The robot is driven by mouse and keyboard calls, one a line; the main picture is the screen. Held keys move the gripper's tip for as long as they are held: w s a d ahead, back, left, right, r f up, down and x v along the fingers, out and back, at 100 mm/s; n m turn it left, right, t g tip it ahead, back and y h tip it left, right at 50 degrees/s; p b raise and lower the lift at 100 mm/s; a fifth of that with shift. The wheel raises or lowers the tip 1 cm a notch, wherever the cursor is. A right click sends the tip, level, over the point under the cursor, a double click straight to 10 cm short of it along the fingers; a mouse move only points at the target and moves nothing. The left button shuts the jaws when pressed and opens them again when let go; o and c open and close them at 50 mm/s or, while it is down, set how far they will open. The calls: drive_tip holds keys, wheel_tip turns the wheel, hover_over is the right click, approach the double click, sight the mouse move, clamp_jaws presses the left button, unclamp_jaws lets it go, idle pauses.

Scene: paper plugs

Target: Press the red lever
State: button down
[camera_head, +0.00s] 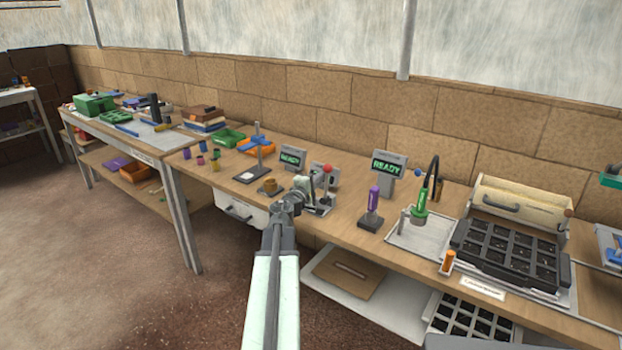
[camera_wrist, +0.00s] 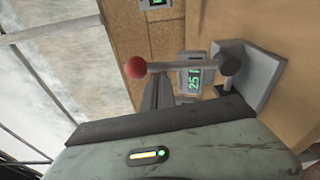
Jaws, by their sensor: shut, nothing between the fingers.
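The red lever has a round red knob (camera_head: 327,168) on a grey rod, standing up from a small grey press on the bench. In the wrist view its red knob (camera_wrist: 135,67) is left of centre, and the rod runs right to a grey pivot block. My gripper (camera_head: 308,184) is at the press, just left of the lever in the head view. In the wrist view my shut fingers (camera_wrist: 157,90) point up toward the rod near the knob, with nothing between them. I cannot tell whether they touch the rod. My gripper partly hides the press base.
A lit display (camera_wrist: 194,80) shows behind the rod. Two READY screens, one on the left (camera_head: 291,158) and one on the right (camera_head: 387,166), stand behind the press. A purple-handled tool (camera_head: 373,200) stands to the right.

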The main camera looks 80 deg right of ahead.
drive_tip(key=shift+s+a+f, duration=0.1)
drive_tip(key=shift+s+a, duration=0.1)
drive_tip(key=shift+s, duration=0.6)
drive_tip(key=shift+s+a+f, duration=0.1)
drive_tip(key=shift+s+a, duration=0.1)
drive_tip(key=shift+s, duration=0.7)
